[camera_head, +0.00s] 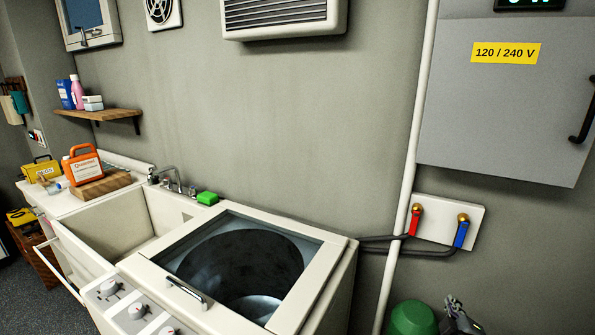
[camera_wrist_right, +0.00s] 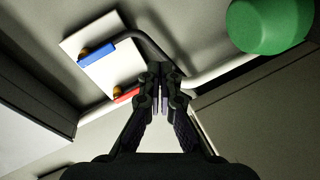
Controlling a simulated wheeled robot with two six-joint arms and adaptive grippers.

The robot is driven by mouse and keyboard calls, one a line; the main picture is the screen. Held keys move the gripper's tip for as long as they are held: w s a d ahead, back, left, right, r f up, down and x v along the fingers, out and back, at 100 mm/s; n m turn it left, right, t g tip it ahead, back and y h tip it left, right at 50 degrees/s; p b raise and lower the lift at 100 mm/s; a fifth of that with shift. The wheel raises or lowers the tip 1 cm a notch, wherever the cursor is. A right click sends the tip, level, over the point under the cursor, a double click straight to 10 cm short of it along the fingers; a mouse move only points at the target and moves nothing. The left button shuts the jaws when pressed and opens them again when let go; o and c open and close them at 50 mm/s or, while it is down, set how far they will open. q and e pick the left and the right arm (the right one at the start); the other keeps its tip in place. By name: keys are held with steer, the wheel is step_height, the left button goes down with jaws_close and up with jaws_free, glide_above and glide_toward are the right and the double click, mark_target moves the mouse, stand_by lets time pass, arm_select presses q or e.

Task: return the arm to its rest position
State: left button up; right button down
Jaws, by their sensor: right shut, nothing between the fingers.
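My right gripper (camera_head: 457,314) shows at the bottom edge of the head view, right of a green rounded object (camera_head: 412,318) and below the valve plate. In the right wrist view my right gripper (camera_wrist_right: 161,82) is shut, with its fingertips together and nothing between them. My left gripper is not in the head view. The white valve plate (camera_head: 436,231) on the wall carries a red lever (camera_head: 414,222) and a blue lever (camera_head: 461,234). Both levers hang down in the head view. The blue lever (camera_wrist_right: 97,53) and red lever (camera_wrist_right: 126,96) also show in the wrist view.
A top-loading washer (camera_head: 327,270) stands at the centre beside a sink (camera_head: 115,240). Dark hoses (camera_head: 385,249) run from the washer to the valves. A white pipe (camera_head: 409,160) rises along the wall. A grey electrical cabinet (camera_head: 500,110) hangs above the valve plate.

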steer(key=s+a+f+m+g+y, duration=0.35)
steer(key=s+a+f+g, duration=0.2)
steer(key=s+a, duration=0.35)
steer(key=s+a+f+m+g+y, duration=0.2)
steer(key=s+a+f+m+g, duration=0.25)
steer(key=s+a+f, duration=0.5)
steer(key=s+d+f+g, duration=0.1)
steer(key=s+d+f, duration=0.1)
steer(key=f, duration=0.9)
steer(key=s+d+f, duration=0.1)
steer(key=d+f, duration=0.1)
steer(key=f, duration=0.9)
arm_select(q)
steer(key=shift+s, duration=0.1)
arm_select(e)
steer(key=s+d+f+g, duration=0.1)
steer(key=s+f, duration=1.7)
steer(key=s, duration=0.2)
steer(key=shift+d+g, duration=0.25)
steer(key=shift+g, duration=0.05)
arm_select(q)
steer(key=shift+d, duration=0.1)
arm_select(e)
steer(key=shift+f+y, duration=0.1)
steer(key=shift+y, duration=0.15)
